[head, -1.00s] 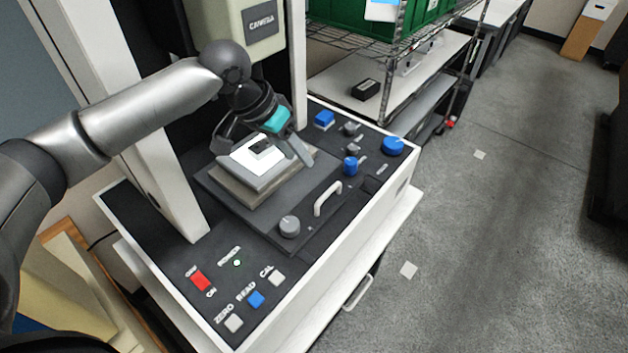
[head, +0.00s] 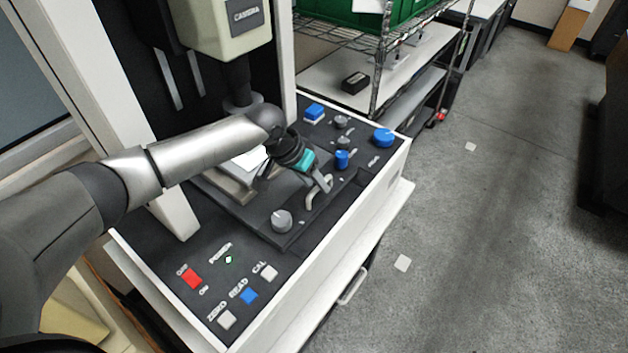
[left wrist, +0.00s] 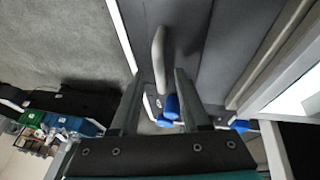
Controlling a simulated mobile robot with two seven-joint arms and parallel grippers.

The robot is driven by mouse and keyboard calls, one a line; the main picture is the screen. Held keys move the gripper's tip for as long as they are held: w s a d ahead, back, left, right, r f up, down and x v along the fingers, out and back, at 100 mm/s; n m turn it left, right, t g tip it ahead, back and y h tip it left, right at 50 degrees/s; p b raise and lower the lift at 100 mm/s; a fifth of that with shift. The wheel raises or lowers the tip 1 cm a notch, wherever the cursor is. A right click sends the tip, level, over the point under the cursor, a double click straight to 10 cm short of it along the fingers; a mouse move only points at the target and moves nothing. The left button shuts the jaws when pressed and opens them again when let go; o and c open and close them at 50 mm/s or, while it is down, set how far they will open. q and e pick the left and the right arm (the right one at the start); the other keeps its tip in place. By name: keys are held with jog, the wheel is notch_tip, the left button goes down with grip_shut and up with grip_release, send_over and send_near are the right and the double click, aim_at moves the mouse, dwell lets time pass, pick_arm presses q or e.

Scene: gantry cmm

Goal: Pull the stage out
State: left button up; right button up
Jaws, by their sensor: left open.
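The stage (head: 247,219) is a dark plate on the machine's deck, with a lighter raised block carrying a white-topped piece, partly hidden behind my left arm. A pale grey handle (head: 310,201) stands at its front edge. My left gripper (head: 318,181), with a teal band, is open at the handle. In the left wrist view, the pale handle (left wrist: 159,58) reaches between the two open fingers (left wrist: 159,78), with gaps on both sides. The fingers are not closed on it. My right gripper is not in view.
A grey knob (head: 281,220) stands near the handle. Blue knobs (head: 384,138) and buttons lie to the right; a red switch (head: 190,278) is front left. The camera head (head: 225,30) hangs above. A wire shelf (head: 362,50) stands behind.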

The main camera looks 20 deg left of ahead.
pick_arm(q)
grip_shut()
dwell(0.3)
dwell(1.1)
